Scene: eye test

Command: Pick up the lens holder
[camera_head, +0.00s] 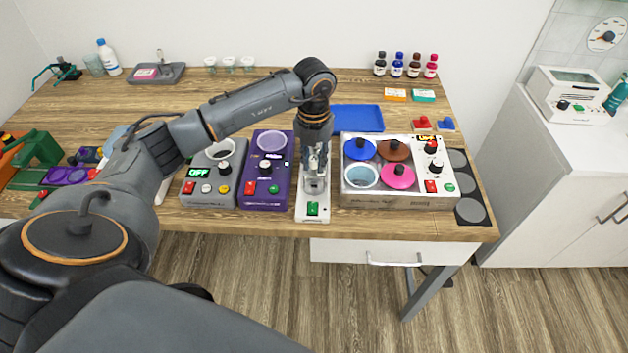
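My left arm reaches in from the left, and its gripper (316,163) points down over a narrow white device (313,214) with a green switch at the table's front. A small grey, glassy cylinder (316,186) shows on the device just under the fingers. I cannot tell whether the fingers touch it or how far they are apart. No thing is clearly recognisable as the lens holder. My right gripper is out of view.
A grey box (208,190) and a purple box (266,180) stand left of the white device. A larger white box (400,198) with coloured lids stands right. A blue tray (357,118) lies behind. Bottles (398,66) stand at the back edge.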

